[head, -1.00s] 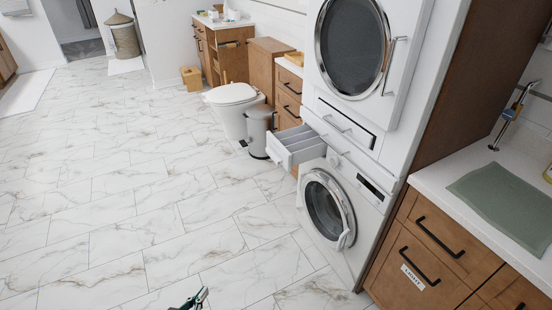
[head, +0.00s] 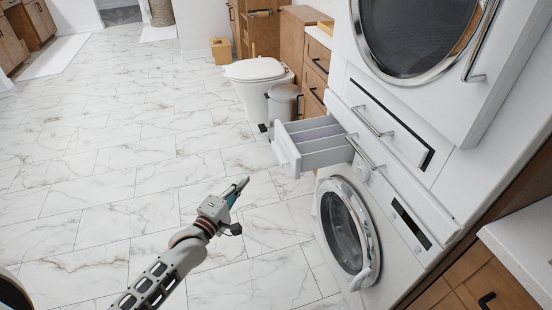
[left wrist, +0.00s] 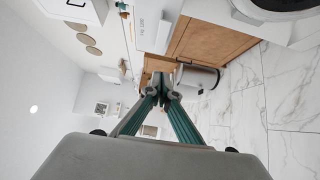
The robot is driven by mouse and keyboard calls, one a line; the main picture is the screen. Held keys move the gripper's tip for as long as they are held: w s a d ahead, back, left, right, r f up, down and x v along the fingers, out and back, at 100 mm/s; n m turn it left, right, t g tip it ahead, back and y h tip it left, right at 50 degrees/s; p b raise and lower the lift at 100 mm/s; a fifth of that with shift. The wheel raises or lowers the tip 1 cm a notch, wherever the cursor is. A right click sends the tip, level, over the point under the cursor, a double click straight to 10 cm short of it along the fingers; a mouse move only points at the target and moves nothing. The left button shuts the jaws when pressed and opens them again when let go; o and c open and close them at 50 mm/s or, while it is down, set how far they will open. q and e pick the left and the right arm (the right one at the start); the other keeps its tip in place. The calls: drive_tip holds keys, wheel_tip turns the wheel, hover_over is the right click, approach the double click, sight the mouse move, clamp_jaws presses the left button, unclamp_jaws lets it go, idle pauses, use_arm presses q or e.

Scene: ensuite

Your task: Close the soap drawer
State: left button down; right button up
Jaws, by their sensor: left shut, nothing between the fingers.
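The soap drawer (head: 286,152) is white and stands pulled out from the washing machine (head: 405,235), above its round door. Its inside, split into compartments, shows from above. In the left wrist view the drawer (left wrist: 152,27) appears as a white box near the top. My left gripper (head: 243,184) is shut and empty, in front of the drawer and left of it in the head view, with a visible gap between them. In the left wrist view its green fingers (left wrist: 161,90) meet at the tips. My right gripper is out of view.
A dryer (head: 425,60) sits above the washing machine, with a bar handle below it. A grey bin (head: 284,104) and a toilet (head: 258,82) stand behind the drawer. The marble floor (head: 110,175) on the left is clear.

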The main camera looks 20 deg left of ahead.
use_arm(q)
drive_tip(key=b, duration=0.1)
approach(275, 153)
drive_tip(key=a, duration=0.3)
drive_tip(key=w+d, duration=0.1)
drive_tip(key=w, duration=0.1)
drive_tip(key=w+d+b, duration=0.1)
drive_tip(key=w+d, duration=0.2)
drive_tip(key=shift+w+f+b, duration=0.25)
drive_tip(key=shift+w+b, duration=0.05)
drive_tip(key=shift+w, duration=0.05)
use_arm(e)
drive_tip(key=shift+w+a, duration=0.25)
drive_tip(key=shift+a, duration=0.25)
